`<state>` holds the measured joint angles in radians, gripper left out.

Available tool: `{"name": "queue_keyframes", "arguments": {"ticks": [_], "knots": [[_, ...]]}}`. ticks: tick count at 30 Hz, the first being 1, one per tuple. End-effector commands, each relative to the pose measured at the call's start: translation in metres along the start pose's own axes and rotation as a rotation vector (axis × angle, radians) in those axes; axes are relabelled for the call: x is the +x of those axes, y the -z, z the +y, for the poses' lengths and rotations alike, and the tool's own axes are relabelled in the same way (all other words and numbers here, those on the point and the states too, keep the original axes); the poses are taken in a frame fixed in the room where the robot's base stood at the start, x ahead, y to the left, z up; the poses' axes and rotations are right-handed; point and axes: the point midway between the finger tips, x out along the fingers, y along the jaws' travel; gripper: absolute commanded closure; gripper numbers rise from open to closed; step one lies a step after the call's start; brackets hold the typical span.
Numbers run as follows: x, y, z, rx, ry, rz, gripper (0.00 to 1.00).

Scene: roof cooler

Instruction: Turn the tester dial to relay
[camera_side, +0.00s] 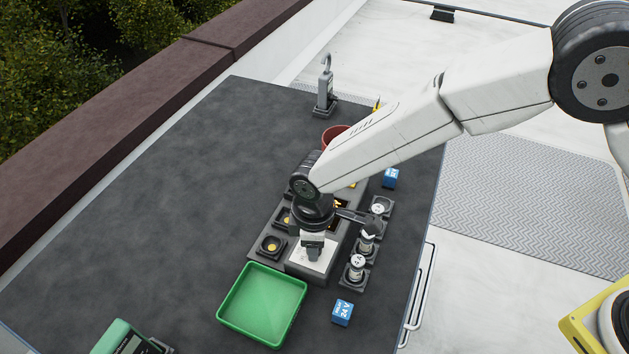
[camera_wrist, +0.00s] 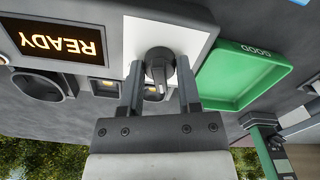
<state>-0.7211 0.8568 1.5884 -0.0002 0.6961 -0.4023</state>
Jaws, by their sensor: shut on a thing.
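The tester (camera_side: 297,268) is a grey box on the dark mat, with a white plate at its near end. Its black dial (camera_wrist: 157,68) stands on that white plate in the wrist view. My gripper (camera_side: 313,254) points down over the plate, and in the wrist view its two fingers (camera_wrist: 161,78) are shut on the dial, one on each side. In the side view the gripper hides most of the dial. The tester display (camera_wrist: 55,38) reads READY, upside down in the wrist view. I cannot make out the dial's position marks.
A green tray (camera_side: 237,331) marked GOOD lies close beside the tester. Sockets with round parts (camera_side: 357,268) line its right side. Blue boxes (camera_side: 342,312) stand near them. A red container (camera_side: 333,132) is behind my arm. The mat's left side is clear.

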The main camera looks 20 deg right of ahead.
Motion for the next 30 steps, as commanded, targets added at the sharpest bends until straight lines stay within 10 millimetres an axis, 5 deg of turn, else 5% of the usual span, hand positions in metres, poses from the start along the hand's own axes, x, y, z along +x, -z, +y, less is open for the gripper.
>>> {"name": "queue_keyframes", "arguments": {"ticks": [30], "knots": [[0.0, -0.0007, 0.0, 0.967, 0.0, -0.002, 1.0]]}}
